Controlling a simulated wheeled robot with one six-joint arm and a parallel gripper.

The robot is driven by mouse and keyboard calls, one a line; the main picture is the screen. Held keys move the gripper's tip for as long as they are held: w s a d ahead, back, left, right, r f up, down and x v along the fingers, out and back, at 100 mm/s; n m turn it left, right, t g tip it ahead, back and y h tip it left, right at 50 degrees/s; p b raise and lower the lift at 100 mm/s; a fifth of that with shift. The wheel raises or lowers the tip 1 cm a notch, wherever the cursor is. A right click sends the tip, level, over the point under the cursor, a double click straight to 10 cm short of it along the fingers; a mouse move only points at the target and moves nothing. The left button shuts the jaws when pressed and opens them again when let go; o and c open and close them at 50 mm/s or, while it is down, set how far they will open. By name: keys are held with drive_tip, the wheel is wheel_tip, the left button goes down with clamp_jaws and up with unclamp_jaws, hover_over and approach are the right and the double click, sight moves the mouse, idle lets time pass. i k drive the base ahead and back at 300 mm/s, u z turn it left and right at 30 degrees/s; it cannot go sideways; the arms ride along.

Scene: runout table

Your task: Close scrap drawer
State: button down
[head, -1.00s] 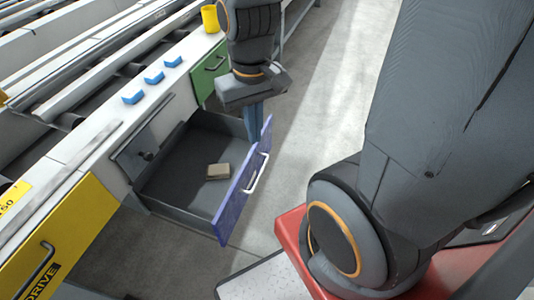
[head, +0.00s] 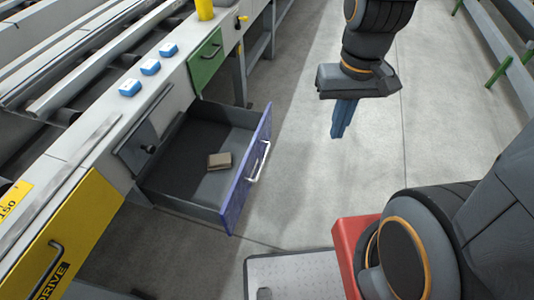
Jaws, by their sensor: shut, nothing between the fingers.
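The scrap drawer, with a blue front (head: 247,172) and a silver bar handle (head: 259,162), is pulled out from the table in the head view. A small brown block (head: 220,161) lies on its grey floor. My gripper (head: 342,120) is to the right of the drawer front, over the open floor, with its blue fingers pointing down. The fingers are shut and empty, apart from the handle and the drawer.
The floor (head: 310,195) right of the drawer is clear.

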sight(178, 178)
drive_tip(key=k, duration=0.35)
drive_tip(key=u, duration=1)
drive_tip(key=i, duration=0.5)
